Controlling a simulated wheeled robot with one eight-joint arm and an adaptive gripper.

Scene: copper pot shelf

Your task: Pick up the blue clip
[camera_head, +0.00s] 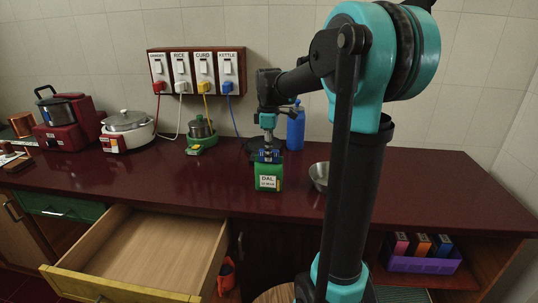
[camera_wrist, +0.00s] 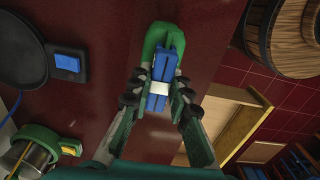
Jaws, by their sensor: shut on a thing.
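The blue clip (camera_wrist: 164,72) sits between the fingers of my gripper (camera_wrist: 158,96) in the wrist view, with a white band across it. My gripper is shut on the clip. In the head view my gripper (camera_head: 267,140) points down over the counter, and the blue clip (camera_head: 265,157) shows at the top of a green packet (camera_head: 268,172) with a white DAL label. In the wrist view the green packet (camera_wrist: 157,36) shows beyond the clip, partly hidden by it. I cannot tell whether the clip still grips the packet.
A blue bottle (camera_head: 296,128) stands behind my gripper, and a metal bowl (camera_head: 318,177) is to the right of the packet. A green-based pot (camera_head: 201,133) and other appliances stand left. An open, empty drawer (camera_head: 140,252) juts out below the counter (camera_head: 150,185).

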